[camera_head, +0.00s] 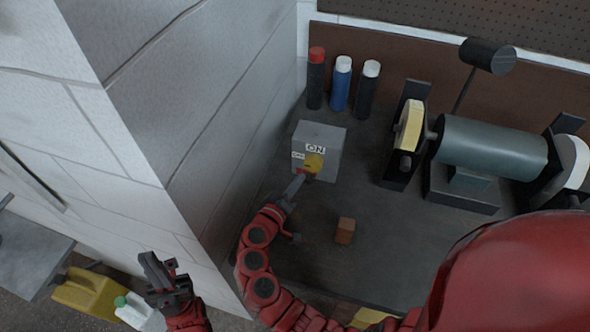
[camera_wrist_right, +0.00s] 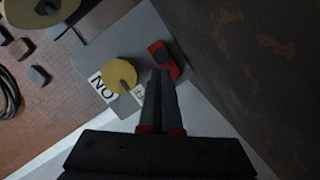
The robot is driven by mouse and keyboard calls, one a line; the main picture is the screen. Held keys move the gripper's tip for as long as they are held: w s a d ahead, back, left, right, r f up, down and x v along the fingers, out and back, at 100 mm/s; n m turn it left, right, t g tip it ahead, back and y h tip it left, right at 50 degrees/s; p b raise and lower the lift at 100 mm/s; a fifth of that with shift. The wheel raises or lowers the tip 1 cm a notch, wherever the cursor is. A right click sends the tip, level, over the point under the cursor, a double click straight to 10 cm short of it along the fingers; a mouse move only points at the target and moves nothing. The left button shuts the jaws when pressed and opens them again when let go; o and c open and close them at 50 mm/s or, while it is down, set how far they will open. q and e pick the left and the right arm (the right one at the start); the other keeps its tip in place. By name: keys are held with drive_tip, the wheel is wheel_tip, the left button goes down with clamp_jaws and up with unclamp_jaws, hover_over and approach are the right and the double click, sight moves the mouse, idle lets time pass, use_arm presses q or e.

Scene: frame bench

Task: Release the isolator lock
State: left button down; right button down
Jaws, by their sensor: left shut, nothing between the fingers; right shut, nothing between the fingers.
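The isolator is a grey box (camera_head: 322,137) on the bench by the wall, with a yellow round knob (camera_head: 314,162), an ON label (camera_head: 316,148) and a smaller white label (camera_head: 298,155). In the right wrist view the yellow knob (camera_wrist_right: 119,74) sits beside a red lock piece (camera_wrist_right: 160,52) with a dark part in it. My right gripper (camera_head: 299,179) is shut and empty, its tips at the red piece; the wrist view shows the fingertips (camera_wrist_right: 160,74) overlapping it, and contact cannot be told. My left gripper (camera_head: 152,268) is shut and empty, away from the bench, at lower left.
A brown block (camera_head: 345,231) lies on the bench near my right arm. Several spray cans (camera_head: 341,84) stand behind the box. A bench grinder (camera_head: 490,147) stands to the right. A block wall (camera_head: 200,110) borders the left. A yellow canister (camera_head: 88,292) is below left.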

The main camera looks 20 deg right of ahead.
idle(0.3)
drive_tip(key=s+d+b, duration=0.1)
drive_tip(key=d, duration=0.1)
drive_tip(key=s+d, duration=0.2)
drive_tip(key=shift+d+f+b, duration=0.1)
drive_tip(key=shift+f+b, duration=0.05)
drive_tip(key=shift+b, duration=0.25)
drive_tip(key=shift+s+d, duration=0.1)
drive_tip(key=shift+d, duration=0.1)
drive_tip(key=shift+a, duration=0.15)
